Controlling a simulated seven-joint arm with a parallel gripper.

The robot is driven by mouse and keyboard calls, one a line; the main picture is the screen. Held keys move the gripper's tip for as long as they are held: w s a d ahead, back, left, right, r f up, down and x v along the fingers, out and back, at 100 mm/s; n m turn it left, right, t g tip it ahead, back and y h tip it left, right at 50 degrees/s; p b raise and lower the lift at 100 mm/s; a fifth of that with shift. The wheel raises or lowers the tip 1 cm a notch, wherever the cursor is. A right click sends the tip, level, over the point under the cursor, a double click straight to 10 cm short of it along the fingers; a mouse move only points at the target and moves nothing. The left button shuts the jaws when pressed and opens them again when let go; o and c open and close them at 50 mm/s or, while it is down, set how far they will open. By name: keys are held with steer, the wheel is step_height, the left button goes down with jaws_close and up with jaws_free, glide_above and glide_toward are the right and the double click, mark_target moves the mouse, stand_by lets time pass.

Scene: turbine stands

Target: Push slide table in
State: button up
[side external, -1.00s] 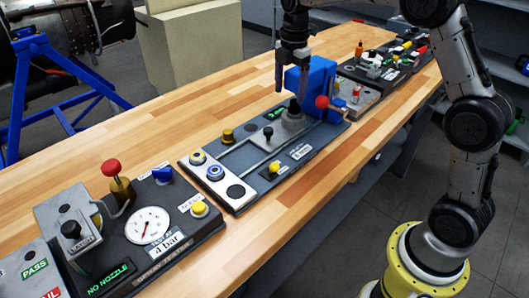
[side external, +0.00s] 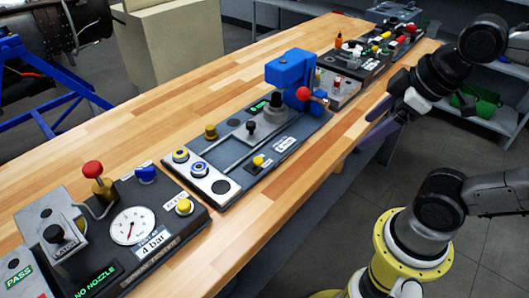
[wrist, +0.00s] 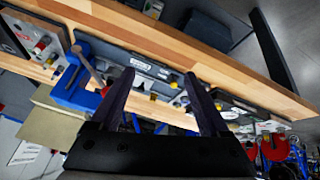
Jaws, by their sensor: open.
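The slide station (side external: 203,178) is a dark grey panel on the bench with two parallel rails. A grey fixture with a dark knob on top (side external: 275,111) sits toward the rails' right end, beside a blue press (side external: 290,68) with a red ball handle (side external: 303,94). I cannot tell exactly how far the slide table lies under the press. My gripper (side external: 372,127) is off the bench's front edge, right of the station and apart from it. In the wrist view, its two dark fingers (wrist: 159,75) are spread and empty, with the blue press (wrist: 74,82) at left.
A gauge panel (side external: 185,228) with a red knob stands at the front left. A further panel with several coloured parts (side external: 380,45) is at the back right. The wooden bench (side external: 150,110) is clear behind the station. A grey shelf (side external: 500,75) stands at the right.

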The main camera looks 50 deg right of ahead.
steer(key=m, duration=0.1)
steer(key=f+m, duration=0.1)
steer(key=shift+s+f+m, duration=0.15)
steer(key=shift+f+m, duration=0.15)
steer(key=shift+m, duration=0.4)
steer(key=shift+c, duration=0.8)
steer(key=shift+s+m, duration=0.15)
steer(key=shift+m, duration=0.45)
steer(key=shift+c, duration=0.4)
steer(key=w+r+m+g, duration=0.1)
steer(key=w+r+m, duration=0.4)
steer(key=r, duration=0.4)
steer(key=w+r+m+g, duration=0.1)
steer(key=w+r, duration=0.2)
steer(key=w, duration=0.6)
steer(key=m+g, duration=0.2)
steer(key=g, duration=0.2)
glide_above(251, 123)
step_height(251, 123, down, 9)
step_height(251, 123, down, 14)
steer(key=shift+f, duration=0.15)
